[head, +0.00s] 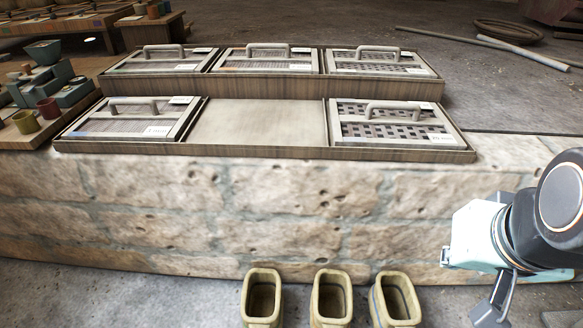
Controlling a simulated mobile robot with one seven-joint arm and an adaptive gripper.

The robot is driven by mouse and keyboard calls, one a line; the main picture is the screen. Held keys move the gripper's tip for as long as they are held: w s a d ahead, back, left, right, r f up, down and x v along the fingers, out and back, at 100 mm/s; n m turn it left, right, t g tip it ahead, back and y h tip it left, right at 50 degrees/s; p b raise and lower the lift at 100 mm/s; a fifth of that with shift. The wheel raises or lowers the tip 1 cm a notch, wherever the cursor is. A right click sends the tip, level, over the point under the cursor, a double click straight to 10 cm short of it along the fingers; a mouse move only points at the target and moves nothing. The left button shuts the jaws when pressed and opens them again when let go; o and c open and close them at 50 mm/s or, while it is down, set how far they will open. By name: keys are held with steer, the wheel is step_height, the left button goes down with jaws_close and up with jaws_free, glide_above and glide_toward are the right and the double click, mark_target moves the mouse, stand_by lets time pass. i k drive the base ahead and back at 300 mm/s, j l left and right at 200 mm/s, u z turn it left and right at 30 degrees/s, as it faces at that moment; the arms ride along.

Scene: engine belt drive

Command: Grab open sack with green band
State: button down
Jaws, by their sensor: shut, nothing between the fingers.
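Three open sacks stand in a row on the floor at the bottom of the head view, in front of the stone block wall. All are tan with rounded rectangular mouths, and their lower parts are cut off by the frame. The left sack (262,318) and middle sack (331,320) show no clear band colour. The right sack (402,312) shows a bluish stripe on its side; I cannot make out a green band. My gripper (492,310) is at the lower right, right of the right sack and apart from it. It looks shut and empty, partly cut off.
The stone ledge (200,205) rises behind the sacks. It bears a wooden rack (265,151) with several handled screen trays and one empty bay (266,122). Small pots and blocks (50,88) crowd the left. Bare floor lies between the sacks and my arm.

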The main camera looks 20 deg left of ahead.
mark_target(261, 301)
steer(key=u, duration=1.4)
